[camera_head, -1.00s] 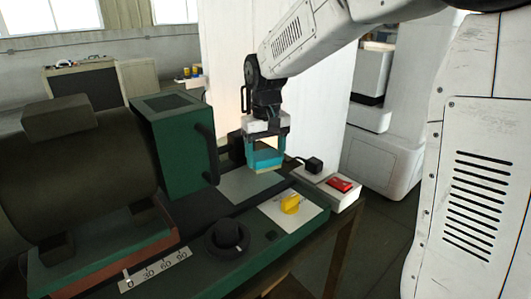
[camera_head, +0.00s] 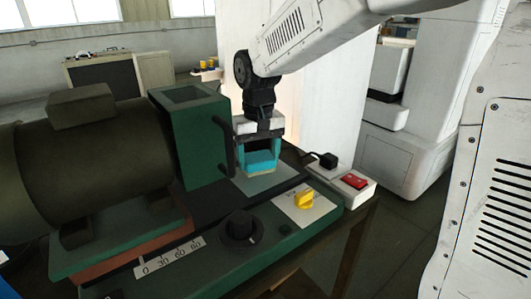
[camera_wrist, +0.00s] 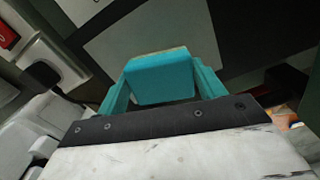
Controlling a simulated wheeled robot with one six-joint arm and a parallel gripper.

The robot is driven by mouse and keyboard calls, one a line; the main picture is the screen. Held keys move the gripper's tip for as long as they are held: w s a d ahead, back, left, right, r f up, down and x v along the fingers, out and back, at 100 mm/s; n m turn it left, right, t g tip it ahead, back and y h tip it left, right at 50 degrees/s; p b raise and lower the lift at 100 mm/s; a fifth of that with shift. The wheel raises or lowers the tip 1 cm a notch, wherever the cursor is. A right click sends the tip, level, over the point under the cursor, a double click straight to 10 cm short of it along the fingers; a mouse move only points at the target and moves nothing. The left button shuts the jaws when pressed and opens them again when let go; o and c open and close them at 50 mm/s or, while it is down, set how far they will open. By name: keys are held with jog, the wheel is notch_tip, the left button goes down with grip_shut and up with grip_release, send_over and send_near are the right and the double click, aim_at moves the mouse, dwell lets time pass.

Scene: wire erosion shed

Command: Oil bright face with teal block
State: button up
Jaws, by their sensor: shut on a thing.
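My gripper (camera_head: 261,150) has teal fingers and is shut on the teal block (camera_head: 261,161), which has a thin pale layer along its lower edge. The block sits between the fingers in the wrist view (camera_wrist: 160,78). The bright face (camera_head: 268,187) is a flat light grey plate on the green machine. The block is over the far part of this plate. I cannot tell whether it touches the plate or hangs just above it. The plate also shows behind the block in the wrist view (camera_wrist: 150,32).
A green upright housing (camera_head: 192,140) with a dark handle stands close left of my gripper. A yellow knob (camera_head: 305,200), a black dial (camera_head: 240,226) and a red switch (camera_head: 354,181) lie nearer or to the right. A big dark cylinder (camera_head: 95,150) fills the left.

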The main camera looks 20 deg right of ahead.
jog(key=shift+s+a+f, duration=0.1)
jog(key=shift+s+a, duration=0.2)
jog(key=shift+a, duration=0.55)
jog(key=shift+s+a+r, duration=0.1)
jog(key=shift+s+a, duration=0.2)
jog(key=shift+a, duration=0.6)
jog(key=shift+s+a+f, duration=0.1)
jog(key=shift+s+a, duration=0.2)
jog(key=shift+a, duration=0.55)
jog(key=shift+s+a+r, duration=0.15)
jog(key=shift+a+r, duration=0.05)
jog(key=shift+a, duration=0.05)
jog(key=shift+s, duration=0.25)
jog(key=shift+d, duration=0.15)
jog(key=shift+w+d, duration=0.25)
jog(key=shift+w, duration=0.1)
jog(key=shift+s, duration=0.1)
